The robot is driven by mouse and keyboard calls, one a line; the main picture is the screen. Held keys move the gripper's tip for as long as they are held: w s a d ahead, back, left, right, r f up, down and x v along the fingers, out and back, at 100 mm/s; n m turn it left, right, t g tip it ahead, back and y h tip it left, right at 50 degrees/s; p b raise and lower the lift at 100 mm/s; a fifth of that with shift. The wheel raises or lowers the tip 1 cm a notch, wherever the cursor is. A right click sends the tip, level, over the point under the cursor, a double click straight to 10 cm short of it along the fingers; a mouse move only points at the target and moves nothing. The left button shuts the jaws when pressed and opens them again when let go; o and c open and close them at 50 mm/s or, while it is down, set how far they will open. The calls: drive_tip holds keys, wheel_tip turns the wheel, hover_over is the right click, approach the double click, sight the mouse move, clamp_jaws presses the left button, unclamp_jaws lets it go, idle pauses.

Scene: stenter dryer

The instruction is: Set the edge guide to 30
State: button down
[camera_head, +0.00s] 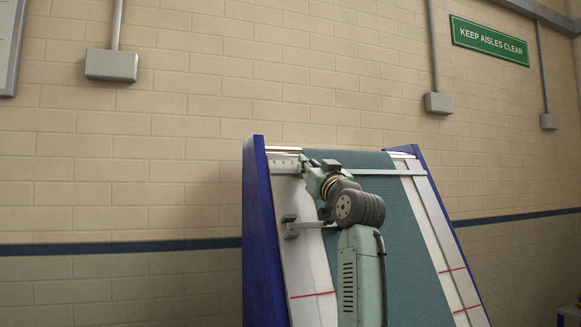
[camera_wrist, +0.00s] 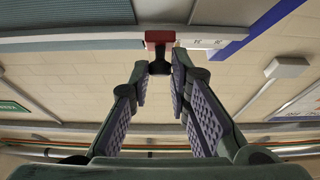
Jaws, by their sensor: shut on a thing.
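My gripper (camera_wrist: 160,72) is shut on a small dark handle (camera_wrist: 160,61) with a red block (camera_wrist: 160,37) above it in the wrist view. I take these to be the slider of the edge guide. The red block sits against a grey crossbar (camera_wrist: 75,36), beside a pale strip (camera_wrist: 202,43) whose marks are too small to read. In the head view my gripper (camera_head: 306,166) is at the left part of the crossbar (camera_head: 385,173), near the pale marked plate (camera_head: 284,168). There my gripper hides the handle and the red block.
The sloped machine has blue side panels (camera_head: 263,235), a teal cloth (camera_head: 408,233) and pale side strips with red lines (camera_head: 311,294). A grey bracket with a rod (camera_head: 291,229) juts out below the crossbar, close to my arm. A brick wall stands behind.

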drive_tip(key=shift+d+r, duration=0.15)
drive_tip(key=shift+d, duration=0.2)
drive_tip(key=c, duration=1.5)
unclamp_jaws()
drive_tip(key=shift+w+d, duration=0.15)
drive_tip(key=shift+c, duration=0.2)
drive_tip(key=v, duration=1.2)
